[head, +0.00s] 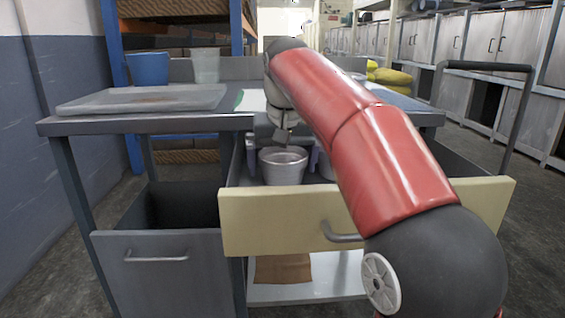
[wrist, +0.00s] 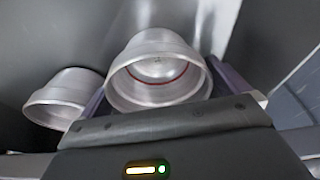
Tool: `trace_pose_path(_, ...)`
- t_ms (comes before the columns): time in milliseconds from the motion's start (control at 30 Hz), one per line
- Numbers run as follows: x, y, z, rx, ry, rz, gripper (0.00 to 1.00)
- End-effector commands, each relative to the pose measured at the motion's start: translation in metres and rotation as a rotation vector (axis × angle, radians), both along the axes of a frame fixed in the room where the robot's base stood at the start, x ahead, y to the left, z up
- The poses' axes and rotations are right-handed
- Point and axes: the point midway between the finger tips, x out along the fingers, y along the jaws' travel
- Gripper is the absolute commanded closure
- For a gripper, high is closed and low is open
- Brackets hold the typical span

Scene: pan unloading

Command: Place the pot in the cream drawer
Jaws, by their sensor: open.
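The cream drawer (head: 275,222) is pulled open under the worktop. A metal pot (head: 283,166) is upright inside it, seen from above in the wrist view (wrist: 157,52). My gripper (head: 282,156) reaches down into the drawer with its jaws open. One purple-grey finger is on each side of this pot; whether they touch it cannot be told.
The worktop (head: 150,124) bears a translucent tray or board (head: 142,99), a blue container (head: 148,69) and a clear container (head: 206,65). A grey drawer (head: 165,270) stands open at lower left. A dark rail handle (head: 487,67) is at right.

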Motion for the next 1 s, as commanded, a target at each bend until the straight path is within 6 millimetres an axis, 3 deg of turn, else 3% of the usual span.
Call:
trace_pose_path(600, -0.028, -0.002, 0.107, 0.0, -0.001, 0.001, 0.0)
trace_pose_path(1000, -0.032, -0.002, 0.117, 0.0, 0.0, 0.0, 0.0)
